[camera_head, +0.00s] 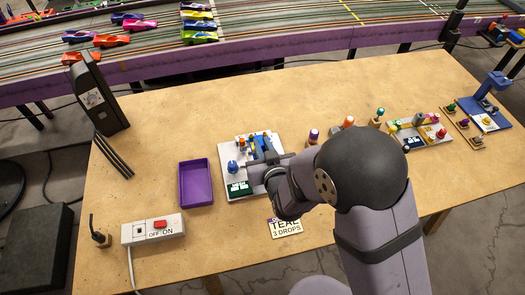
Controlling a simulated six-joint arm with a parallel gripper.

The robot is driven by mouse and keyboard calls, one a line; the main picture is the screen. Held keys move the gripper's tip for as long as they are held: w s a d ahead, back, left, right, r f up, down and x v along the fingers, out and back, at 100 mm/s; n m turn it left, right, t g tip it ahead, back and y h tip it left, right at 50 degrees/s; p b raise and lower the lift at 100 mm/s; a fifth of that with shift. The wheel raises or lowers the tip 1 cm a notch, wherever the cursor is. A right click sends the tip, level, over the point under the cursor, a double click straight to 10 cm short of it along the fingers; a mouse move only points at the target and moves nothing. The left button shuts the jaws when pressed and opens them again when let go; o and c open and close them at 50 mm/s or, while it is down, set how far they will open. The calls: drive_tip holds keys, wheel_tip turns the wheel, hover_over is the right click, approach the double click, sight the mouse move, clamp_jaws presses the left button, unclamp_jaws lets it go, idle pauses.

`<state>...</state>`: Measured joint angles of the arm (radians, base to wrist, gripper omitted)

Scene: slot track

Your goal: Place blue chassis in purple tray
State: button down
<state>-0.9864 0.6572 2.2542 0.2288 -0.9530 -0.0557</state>
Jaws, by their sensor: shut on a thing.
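The purple tray (195,184) lies on the wooden table left of the white board and looks empty. My gripper (260,172) is at the white board (227,151), right of the tray. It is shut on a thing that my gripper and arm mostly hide. Blue shows right at the gripper, and I take this for the blue chassis (264,143), though its outline is unclear. I cannot tell whether it touches the board.
A blue knob (232,167) stands on the board's left side. A power strip (153,229) lies front left, and a dark upright box (95,95) stands back left. Table between tray and power strip is clear.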

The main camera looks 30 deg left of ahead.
drive_tip(key=shift+r, duration=0.3)
drive_tip(key=s+a+f+n+g+y+b, duration=0.1)
drive_tip(key=s+a+n+g, duration=0.1)
drive_tip(key=s+a, duration=0.35)
drive_tip(key=s+a+f+n+g+y+b, duration=0.1)
drive_tip(key=s+a+f, duration=0.15)
drive_tip(key=s, duration=0.55)
wheel_tip(320, 180, up, 3)
drive_tip(key=m+t+h+b, duration=0.2)
drive_tip(key=m+t, duration=0.1)
hover_over(196, 186)
drive_tip(key=shift+f+p, duration=0.35)
drive_tip(key=shift+f, duration=4.6)
